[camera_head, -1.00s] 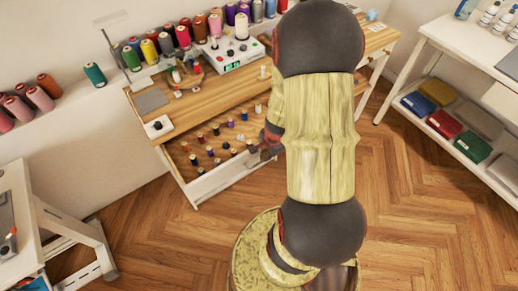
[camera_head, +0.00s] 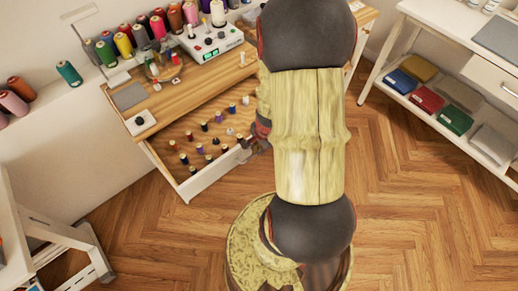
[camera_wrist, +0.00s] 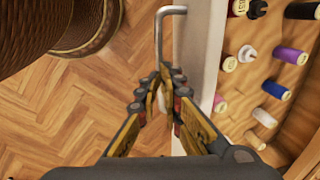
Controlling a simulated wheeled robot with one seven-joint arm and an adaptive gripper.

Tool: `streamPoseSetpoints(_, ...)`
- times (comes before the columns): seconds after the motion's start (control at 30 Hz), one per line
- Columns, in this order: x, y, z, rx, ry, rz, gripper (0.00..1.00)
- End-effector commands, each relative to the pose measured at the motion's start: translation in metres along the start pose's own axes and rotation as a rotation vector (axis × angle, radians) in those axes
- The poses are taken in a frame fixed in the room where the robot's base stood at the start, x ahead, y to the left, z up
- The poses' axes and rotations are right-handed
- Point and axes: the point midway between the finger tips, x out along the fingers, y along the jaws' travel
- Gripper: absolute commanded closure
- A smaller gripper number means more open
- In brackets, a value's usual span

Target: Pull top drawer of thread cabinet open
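The thread cabinet (camera_head: 205,92) is a wooden-topped bench at the upper left in the head view. Its top drawer (camera_head: 211,177) has a white front and stands well pulled out, with several upright thread spools on its wooden bottom. In the wrist view, the drawer's white front edge (camera_wrist: 196,60) runs down the middle, with the metal bar handle (camera_wrist: 160,35) on its left side. My gripper (camera_wrist: 158,92) has its fingers closed together on the handle. In the head view, my gripper (camera_head: 253,144) is at the drawer front, partly hidden by my arm.
A control box (camera_head: 211,43) and large thread cones stand on or behind the bench top. A white shelf unit (camera_head: 440,75) with folded cloths stands at the right. A white table leg frame (camera_head: 70,245) is at the lower left. Herringbone floor (camera_head: 410,220) is clear in front.

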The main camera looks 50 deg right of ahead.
Motion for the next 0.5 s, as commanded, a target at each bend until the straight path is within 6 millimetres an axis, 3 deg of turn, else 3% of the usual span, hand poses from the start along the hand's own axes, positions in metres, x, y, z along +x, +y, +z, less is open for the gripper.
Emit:
streamPoseSetpoints(0.03, 0.0049, 0.007, 0.0046, 0.001, -0.01, 0.013, 0.85)
streamPoseSetpoints(0.23, 0.004, 0.0059, 0.0041, 0.001, -0.009, 0.011, 0.74)
streamPoseSetpoints(0.5, 0.0009, 0.0024, 0.0019, 0.0, -0.004, 0.005, 0.74)
